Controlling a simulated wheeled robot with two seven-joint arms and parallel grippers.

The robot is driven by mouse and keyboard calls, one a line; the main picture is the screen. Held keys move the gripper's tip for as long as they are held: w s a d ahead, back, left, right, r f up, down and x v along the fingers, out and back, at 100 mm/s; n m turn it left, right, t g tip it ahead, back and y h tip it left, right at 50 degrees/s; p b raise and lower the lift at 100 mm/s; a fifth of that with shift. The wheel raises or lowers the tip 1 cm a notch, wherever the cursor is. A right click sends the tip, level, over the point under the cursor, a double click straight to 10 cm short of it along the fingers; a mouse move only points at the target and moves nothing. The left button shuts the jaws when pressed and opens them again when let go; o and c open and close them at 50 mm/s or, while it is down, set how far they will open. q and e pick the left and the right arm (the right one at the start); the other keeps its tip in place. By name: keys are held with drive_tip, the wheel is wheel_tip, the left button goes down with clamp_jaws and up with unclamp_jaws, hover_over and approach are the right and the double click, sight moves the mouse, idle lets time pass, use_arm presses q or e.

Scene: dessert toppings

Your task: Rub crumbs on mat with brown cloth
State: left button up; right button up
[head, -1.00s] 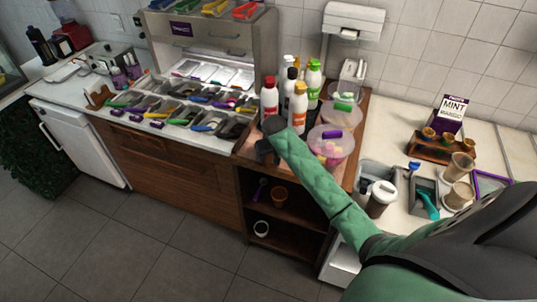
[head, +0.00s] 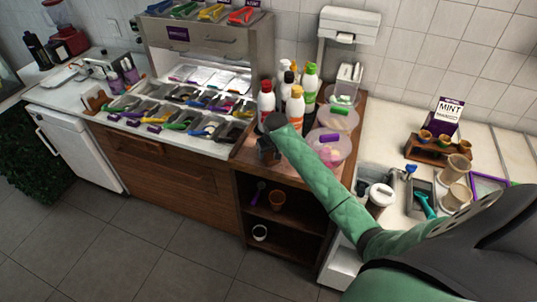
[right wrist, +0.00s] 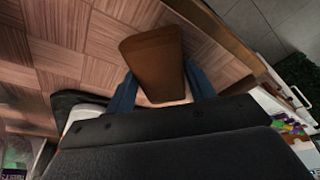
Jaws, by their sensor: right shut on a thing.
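My right gripper (head: 267,154) is low over the front left of the wooden counter top, beside the bottles. In the right wrist view its blue fingers (right wrist: 160,92) are shut on a brown piece, the brown cloth (right wrist: 152,58). The cloth sticks out beyond the fingers, above or against a wood-tiled surface (right wrist: 90,50); I cannot tell whether it touches. In the head view the cloth is too small or hidden to make out. I cannot clearly make out the mat or any crumbs. My left gripper is not in view.
Several sauce bottles (head: 296,104) stand just behind my right gripper. Lidded round tubs (head: 333,146) stand to its right, partly behind my arm. The toppings station (head: 170,110) is on the left. Open shelves (head: 283,225) lie below the counter edge.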

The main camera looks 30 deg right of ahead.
drive_tip(key=shift+w+d+f, duration=0.1)
drive_tip(key=shift+w+d, duration=0.75)
drive_tip(key=shift+d, duration=0.15)
drive_tip(key=shift+w+d, duration=0.8)
drive_tip(key=shift+d, duration=0.2)
drive_tip(key=shift+w+d+r, duration=0.35)
drive_tip(key=shift+w+d, duration=0.05)
drive_tip(key=shift+d, duration=0.05)
drive_tip(key=c, duration=0.4)
drive_tip(key=shift+w+r, duration=0.1)
drive_tip(key=shift+w, duration=0.3)
drive_tip(key=shift+o, duration=0.5)
drive_tip(key=shift+w+a, duration=0.25)
drive_tip(key=shift+w, duration=0.35)
drive_tip(key=shift+s+a, duration=0.1)
drive_tip(key=shift+s+a+f, duration=0.3)
drive_tip(key=shift+s+a, duration=0.4)
drive_tip(key=shift+a, duration=0.05)
drive_tip(key=shift+s+a, duration=0.5)
drive_tip(key=shift+a, duration=0.4)
drive_tip(key=shift+s+a+f, duration=0.1)
drive_tip(key=shift+s+a, duration=1.1)
drive_tip(key=shift+a, duration=0.2)
